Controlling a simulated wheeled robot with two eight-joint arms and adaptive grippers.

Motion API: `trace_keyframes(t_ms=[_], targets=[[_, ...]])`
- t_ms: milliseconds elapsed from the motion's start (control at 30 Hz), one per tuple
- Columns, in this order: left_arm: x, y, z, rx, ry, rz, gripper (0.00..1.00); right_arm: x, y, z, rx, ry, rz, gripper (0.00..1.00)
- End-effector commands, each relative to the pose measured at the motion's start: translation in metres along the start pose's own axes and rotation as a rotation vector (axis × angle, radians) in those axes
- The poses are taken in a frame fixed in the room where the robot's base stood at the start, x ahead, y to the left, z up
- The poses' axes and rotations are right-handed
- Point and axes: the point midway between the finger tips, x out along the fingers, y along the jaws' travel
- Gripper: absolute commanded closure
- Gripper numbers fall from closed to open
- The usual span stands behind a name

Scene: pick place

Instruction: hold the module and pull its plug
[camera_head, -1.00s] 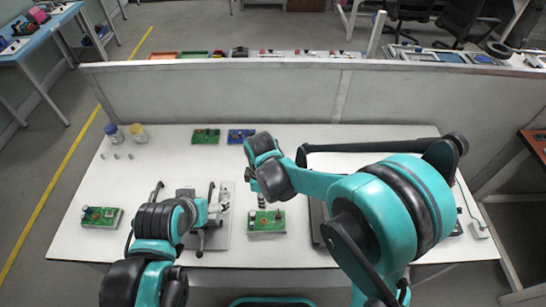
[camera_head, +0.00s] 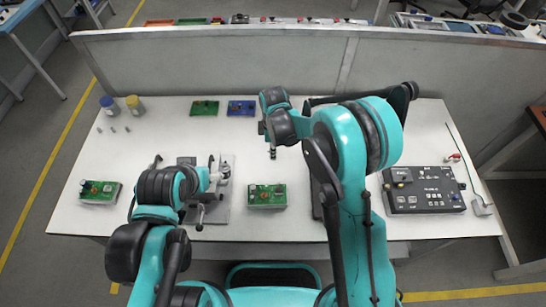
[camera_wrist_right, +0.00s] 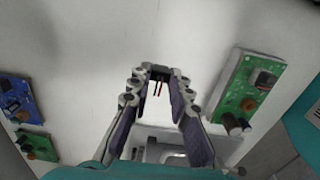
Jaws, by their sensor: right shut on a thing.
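The module is a green circuit board (camera_head: 267,195) lying on the table at front centre. It also shows at the right of the right wrist view (camera_wrist_right: 248,90), apart from my gripper. My right gripper (camera_head: 272,152) is above the table behind the module. In the right wrist view its fingers (camera_wrist_right: 160,85) are shut on a small black plug (camera_wrist_right: 158,74) with red and dark prongs, clear of the board. My left gripper (camera_head: 218,172) is beside a grey fixture plate (camera_head: 222,205), left of the module. Its fingers are too small and cluttered to read.
Another green board (camera_head: 99,191) lies at front left. A green board (camera_head: 205,107) and a blue board (camera_head: 241,107) lie at the back. Two jars (camera_head: 134,105) stand at back left. A black control panel (camera_head: 423,189) is at right.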

Motion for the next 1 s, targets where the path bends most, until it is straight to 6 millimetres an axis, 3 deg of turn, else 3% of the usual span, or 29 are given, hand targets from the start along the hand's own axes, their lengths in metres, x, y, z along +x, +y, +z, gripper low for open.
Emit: trace_keyframes(t_ms=[233,633,667,733,1000], targets=[[0.012,0.0,0.009,0.0,0.0,0.0,0.11,0.037,0.0,0.0,0.0,0.0,0.0,1.0],[0.015,0.0,0.011,0.0,0.0,0.0,0.11,0.042,-0.001,0.0,0.001,0.0,0.0,1.0],[0.015,0.0,0.011,0.0,0.0,0.0,0.11,0.042,-0.001,0.0,0.001,0.0,0.0,0.79],[0.014,0.0,0.01,0.0,0.0,0.0,0.11,0.041,-0.001,0.0,0.001,0.0,0.0,0.6],[0.014,0.0,0.01,0.0,0.0,0.0,0.11,0.041,-0.001,0.0,0.001,0.0,0.0,0.6]])
